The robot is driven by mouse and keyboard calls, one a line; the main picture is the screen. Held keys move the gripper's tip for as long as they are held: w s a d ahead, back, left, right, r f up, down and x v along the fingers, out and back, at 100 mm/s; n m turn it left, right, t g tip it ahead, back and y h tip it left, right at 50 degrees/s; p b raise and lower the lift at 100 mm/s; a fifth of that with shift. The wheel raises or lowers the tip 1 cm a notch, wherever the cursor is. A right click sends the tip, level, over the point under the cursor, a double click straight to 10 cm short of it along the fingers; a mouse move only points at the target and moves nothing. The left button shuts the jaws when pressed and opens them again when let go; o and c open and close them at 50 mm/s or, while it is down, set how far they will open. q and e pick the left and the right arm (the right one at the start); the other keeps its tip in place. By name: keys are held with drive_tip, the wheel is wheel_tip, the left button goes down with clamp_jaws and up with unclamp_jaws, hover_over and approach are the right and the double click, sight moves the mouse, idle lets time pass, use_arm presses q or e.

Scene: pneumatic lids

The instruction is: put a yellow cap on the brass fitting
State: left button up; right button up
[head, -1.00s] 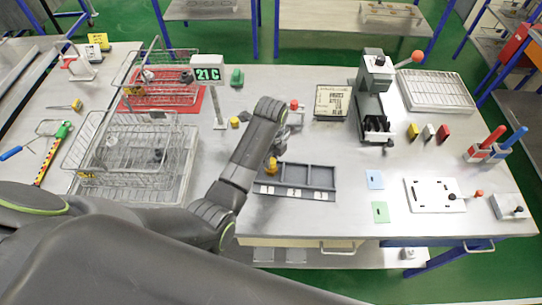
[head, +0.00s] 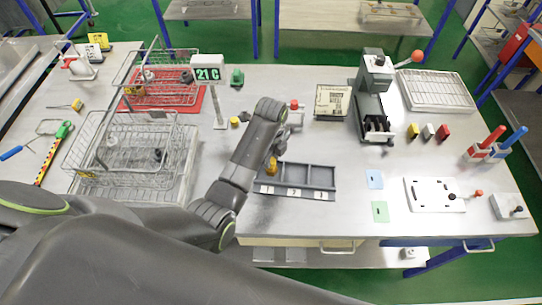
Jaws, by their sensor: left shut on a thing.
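My left arm reaches in from the lower left and its wrist bends down over the bench. My left gripper (head: 275,157) is mostly hidden by the wrist and forearm. It is shut on a small yellow cap (head: 271,166), which shows at the left end of a grey compartment tray (head: 297,191). I cannot tell whether the cap touches the tray. A small yellow piece (head: 235,122) lies near the display post. I cannot make out the brass fitting clearly. My right gripper is not in view.
A grey lever press (head: 373,95) stands behind the tray, with a red-topped fixture (head: 295,116) beside my wrist. A display post (head: 208,75) and wire baskets (head: 120,150) are on the left. Blue (head: 374,179) and green (head: 380,212) cards lie right of the tray.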

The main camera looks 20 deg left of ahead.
use_arm(q)
drive_tip(key=shift+f+b, duration=0.3)
drive_tip(key=shift+f, duration=0.7)
idle(0.3)
drive_tip(key=o, duration=1.4)
drive_tip(key=shift+r, duration=0.15)
drive_tip(key=shift+r+p, duration=0.4)
drive_tip(key=shift+r, duration=3.05)
drive_tip(key=shift+s+f, duration=0.1)
